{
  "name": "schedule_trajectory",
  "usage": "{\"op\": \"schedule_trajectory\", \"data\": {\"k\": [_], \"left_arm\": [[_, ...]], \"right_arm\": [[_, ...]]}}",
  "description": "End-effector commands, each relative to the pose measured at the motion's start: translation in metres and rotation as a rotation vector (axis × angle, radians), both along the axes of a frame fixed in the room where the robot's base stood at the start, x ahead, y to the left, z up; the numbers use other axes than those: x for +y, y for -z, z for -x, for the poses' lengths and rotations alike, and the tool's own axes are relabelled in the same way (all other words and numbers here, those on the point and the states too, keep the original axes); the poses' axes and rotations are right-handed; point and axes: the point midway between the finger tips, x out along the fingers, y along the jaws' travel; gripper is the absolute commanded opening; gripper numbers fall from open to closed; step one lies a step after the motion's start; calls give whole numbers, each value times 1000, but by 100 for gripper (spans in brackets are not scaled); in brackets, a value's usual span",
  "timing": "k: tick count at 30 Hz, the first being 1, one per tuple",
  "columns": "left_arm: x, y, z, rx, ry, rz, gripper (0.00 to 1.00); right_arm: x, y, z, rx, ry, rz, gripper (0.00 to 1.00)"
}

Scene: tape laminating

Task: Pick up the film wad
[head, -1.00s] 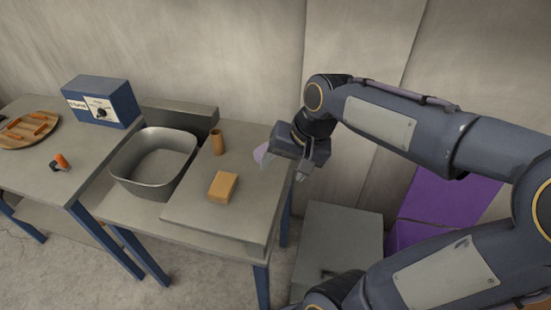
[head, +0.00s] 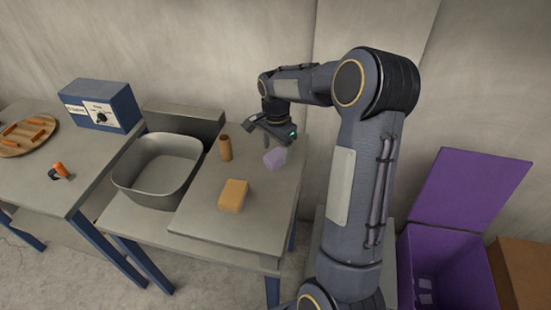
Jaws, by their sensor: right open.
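The film wad (head: 274,158) is a small pale purple lump on the grey board, near the back right of the table. My right gripper (head: 275,148) points down over it, with its fingers open at either side of the wad or just above it. Whether the fingers touch the wad cannot be told. The gripper body hides part of the fingers. My left gripper is not in view.
An orange-tan block (head: 233,195) and a brown upright cylinder (head: 225,148) stand left of the wad. A grey basin (head: 125,182) is further left. An open purple bin (head: 408,262) stands on the floor at the right, with a cardboard box (head: 525,270) beside it.

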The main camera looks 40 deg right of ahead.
Motion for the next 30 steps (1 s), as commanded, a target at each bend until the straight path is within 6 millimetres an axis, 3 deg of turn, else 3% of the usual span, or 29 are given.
{"op": "schedule_trajectory", "data": {"k": [6, 14, 25, 30], "left_arm": [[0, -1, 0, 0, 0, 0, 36], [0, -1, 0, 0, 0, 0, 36], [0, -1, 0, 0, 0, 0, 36], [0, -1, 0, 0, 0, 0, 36]], "right_arm": [[3, 29, 1, 3, -1, -2, 66], [3, 32, 1, 0, -1, -1, 66], [3, 32, 1, 0, -1, -1, 21], [3, 32, 1, 0, -1, -1, 19]]}}
